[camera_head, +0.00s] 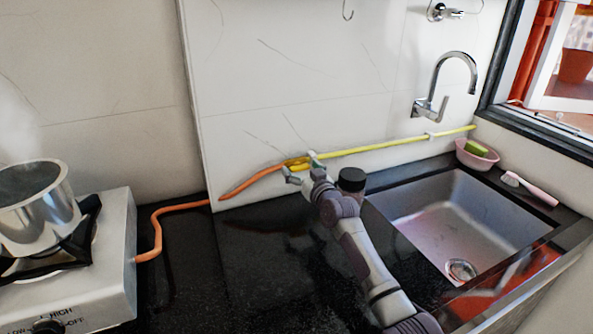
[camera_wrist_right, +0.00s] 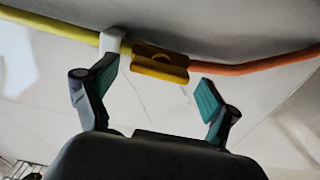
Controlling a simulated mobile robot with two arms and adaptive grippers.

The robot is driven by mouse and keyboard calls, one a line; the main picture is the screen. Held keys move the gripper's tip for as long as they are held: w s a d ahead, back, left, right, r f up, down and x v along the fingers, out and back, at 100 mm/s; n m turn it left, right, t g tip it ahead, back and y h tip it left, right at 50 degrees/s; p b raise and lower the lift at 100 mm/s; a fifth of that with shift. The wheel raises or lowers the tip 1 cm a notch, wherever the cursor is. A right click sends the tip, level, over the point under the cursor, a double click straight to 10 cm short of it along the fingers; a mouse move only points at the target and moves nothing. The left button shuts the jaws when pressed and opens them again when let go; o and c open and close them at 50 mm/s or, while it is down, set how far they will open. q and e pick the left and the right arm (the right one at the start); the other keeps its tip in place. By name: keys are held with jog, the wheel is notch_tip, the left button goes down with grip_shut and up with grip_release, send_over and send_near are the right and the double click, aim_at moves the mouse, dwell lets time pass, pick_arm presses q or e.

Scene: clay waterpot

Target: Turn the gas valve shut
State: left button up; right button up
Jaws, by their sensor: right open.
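The gas valve is a yellow fitting (camera_head: 297,162) on the back wall, where the yellow pipe (camera_head: 375,148) meets the orange hose (camera_head: 250,182). In the right wrist view, its yellow lever (camera_wrist_right: 158,69) lies roughly along the pipe line. My right gripper (camera_head: 300,167) is at the valve, fingers pointing to the wall. In the right wrist view, my right gripper (camera_wrist_right: 157,84) is open, with a teal-padded finger on either side of the lever. I see no clear contact between the pads and the lever. My left gripper is out of view.
A gas stove (camera_head: 110,260) with a steaming steel pot (camera_head: 40,212) stands at the left. A dark jar-like object (camera_head: 352,178) shows beside my right arm. The sink (camera_head: 450,225), a tall faucet (camera_head: 440,85) and a pink bowl (camera_head: 476,157) are at the right. A white clip (camera_wrist_right: 113,40) holds the pipe.

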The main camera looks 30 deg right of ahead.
jog(key=c, duration=1.1)
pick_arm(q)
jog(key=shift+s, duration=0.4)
pick_arm(e)
jog(key=shift+c, duration=0.2)
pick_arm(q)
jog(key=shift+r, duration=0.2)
pick_arm(e)
jog(key=shift+m, duration=0.4)
jog(key=m+p, duration=0.1)
jog(key=m, duration=0.1)
jog(key=shift+d+m, duration=0.1)
jog(key=shift+m, duration=0.3)
jog(key=m+p, duration=0.1)
jog(key=m, duration=0.3)
jog(key=shift+m, duration=0.3)
jog(key=m+p, duration=0.1)
jog(key=m, duration=0.4)
jog(key=shift+d+f, duration=0.1)
jog(key=shift+f, duration=0.05)
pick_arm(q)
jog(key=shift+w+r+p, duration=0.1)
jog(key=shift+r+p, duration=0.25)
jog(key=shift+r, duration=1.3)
pick_arm(e)
jog(key=shift+m, duration=2.4)
